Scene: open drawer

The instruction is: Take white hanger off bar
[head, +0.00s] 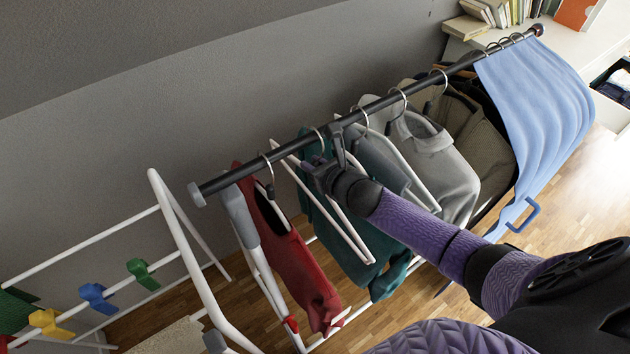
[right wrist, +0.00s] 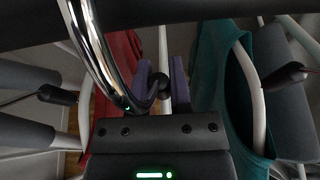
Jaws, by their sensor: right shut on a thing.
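The white hanger (head: 345,226) is bare and hangs from the dark bar (head: 300,140) between a red garment (head: 298,252) and a teal one (head: 345,245). My right gripper (head: 316,168) reaches in from the right and is shut on the hanger near its neck, just below the bar. In the right wrist view, the shiny metal hook (right wrist: 100,60) curves down under the bar to a dark knob between my right fingers (right wrist: 160,82). The top of the hook is cut off there. My left gripper is out of view.
Grey garments (head: 430,155) on hangers crowd the bar to the right, then a blue hanging organizer (head: 540,100). A white drying rack (head: 180,240) with coloured clips stands at the left. A grey wall is behind the bar. Wooden floor shows below.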

